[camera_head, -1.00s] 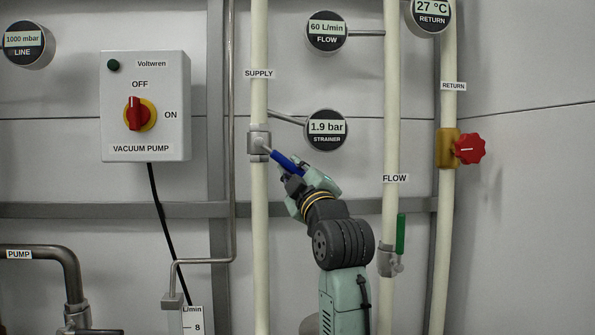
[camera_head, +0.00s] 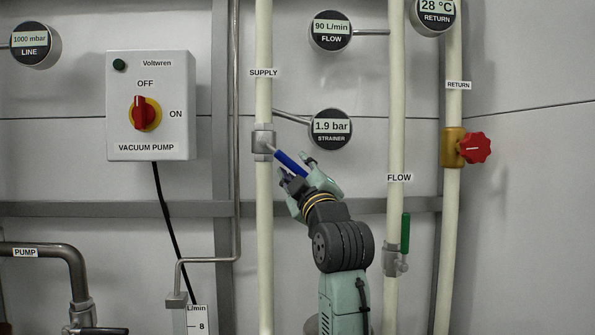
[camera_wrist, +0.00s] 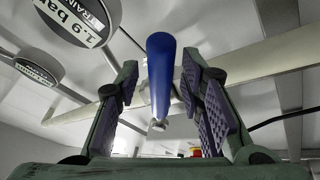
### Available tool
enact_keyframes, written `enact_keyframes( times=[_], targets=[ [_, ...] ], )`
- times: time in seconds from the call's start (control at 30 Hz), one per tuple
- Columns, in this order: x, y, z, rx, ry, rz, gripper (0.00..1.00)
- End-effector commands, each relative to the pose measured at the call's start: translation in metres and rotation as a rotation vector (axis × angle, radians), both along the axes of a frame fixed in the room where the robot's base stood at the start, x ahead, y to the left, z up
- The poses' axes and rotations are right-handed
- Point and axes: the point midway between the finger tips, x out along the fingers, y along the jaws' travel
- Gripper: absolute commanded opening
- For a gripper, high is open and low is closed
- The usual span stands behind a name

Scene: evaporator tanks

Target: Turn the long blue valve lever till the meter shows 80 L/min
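The long blue valve lever (camera_head: 286,159) slants down and right from a grey valve (camera_head: 263,142) on the SUPPLY pipe. My gripper (camera_head: 297,166) is at its free end. In the wrist view the lever (camera_wrist: 160,70) lies between my two fingers (camera_wrist: 160,85), with gaps on both sides, so my gripper is open around it. The round FLOW meter (camera_head: 331,30) reads 90 L/min.
The STRAINER gauge (camera_head: 331,128) at 1.9 bar sits just above right of my gripper. The FLOW pipe's green lever (camera_head: 405,233) and the RETURN pipe's red knob (camera_head: 474,149) are to the right. The vacuum pump box (camera_head: 151,105) is left.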

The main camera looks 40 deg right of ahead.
Motion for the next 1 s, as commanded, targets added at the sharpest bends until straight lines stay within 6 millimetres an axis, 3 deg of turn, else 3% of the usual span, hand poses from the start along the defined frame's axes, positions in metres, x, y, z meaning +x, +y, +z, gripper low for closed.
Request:
enact_keyframes(
  times=[0.37, 0.8, 1.0],
  targets=[
    [-0.009, 0.003, -0.004, -0.001, -0.001, -0.001, 0.35],
    [-0.084, 0.031, -0.037, -0.002, 0.000, -0.001, 0.35],
    [-0.102, 0.037, -0.045, 0.000, -0.001, -0.001, 0.35]
  ],
)
